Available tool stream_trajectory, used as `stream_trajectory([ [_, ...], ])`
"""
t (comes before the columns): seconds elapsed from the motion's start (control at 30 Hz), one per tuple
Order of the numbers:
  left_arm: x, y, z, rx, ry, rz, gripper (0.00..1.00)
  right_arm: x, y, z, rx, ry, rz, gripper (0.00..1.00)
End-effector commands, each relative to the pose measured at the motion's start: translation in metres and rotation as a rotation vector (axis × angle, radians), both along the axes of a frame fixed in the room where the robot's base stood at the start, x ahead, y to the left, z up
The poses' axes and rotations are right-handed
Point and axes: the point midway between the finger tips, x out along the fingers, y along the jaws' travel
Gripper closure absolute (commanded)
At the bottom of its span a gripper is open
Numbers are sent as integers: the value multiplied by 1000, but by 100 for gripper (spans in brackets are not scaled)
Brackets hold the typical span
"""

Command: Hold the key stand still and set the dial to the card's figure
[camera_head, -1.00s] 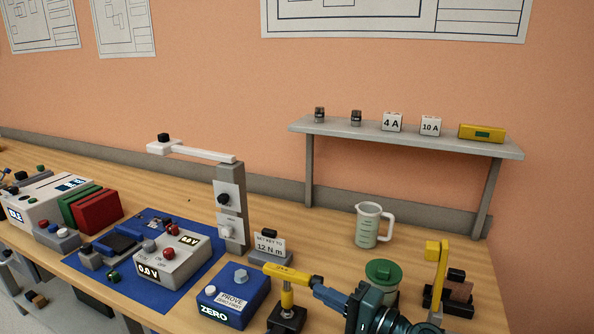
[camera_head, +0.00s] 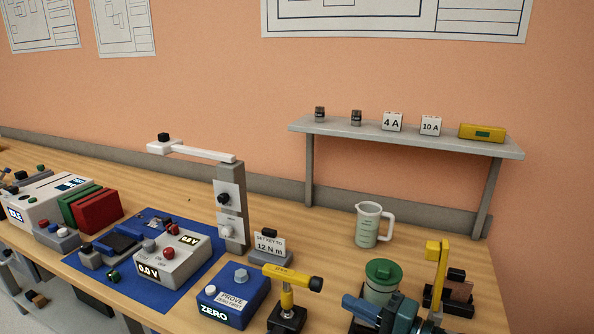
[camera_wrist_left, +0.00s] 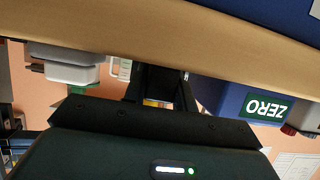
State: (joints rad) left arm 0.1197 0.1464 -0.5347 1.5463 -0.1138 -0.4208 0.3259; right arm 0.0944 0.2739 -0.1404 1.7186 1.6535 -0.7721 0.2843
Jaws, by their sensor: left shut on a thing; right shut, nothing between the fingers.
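The key stand's black base (camera_head: 287,317) is at the front edge of the bench, cut off by the bottom of the head view. It carries a yellow post and the yellow key (camera_head: 285,273), whose right end is black; the dial's figure is too small to read. The card (camera_head: 269,245) behind reads "SET KEY TO 12 N m". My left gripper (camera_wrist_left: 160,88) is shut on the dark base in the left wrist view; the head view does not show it. My right gripper (camera_head: 352,303) is shut and empty, right of the key and apart from it.
A blue ZERO box (camera_head: 234,298) stands close left of the stand. A measuring jug (camera_head: 369,226) stands farther back.

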Motion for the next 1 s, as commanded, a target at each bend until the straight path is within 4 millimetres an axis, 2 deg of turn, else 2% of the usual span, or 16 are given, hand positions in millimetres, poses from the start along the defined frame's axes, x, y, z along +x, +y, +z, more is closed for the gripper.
stream_trajectory([
  [0.07,-1,0,-2,0,6,0,70,0,0,0,0,0,0,100],
  [0.33,0,0,0,-1,0,0,48,0,0,0,1,1,1,100],
  [0.67,-4,2,3,-2,-2,0,48,0,0,0,1,1,0,100],
  [0.77,-13,6,6,-1,-1,0,48,0,0,0,1,1,1,100],
  [1.0,-54,22,23,0,0,-1,48,0,0,0,1,1,1,100],
])
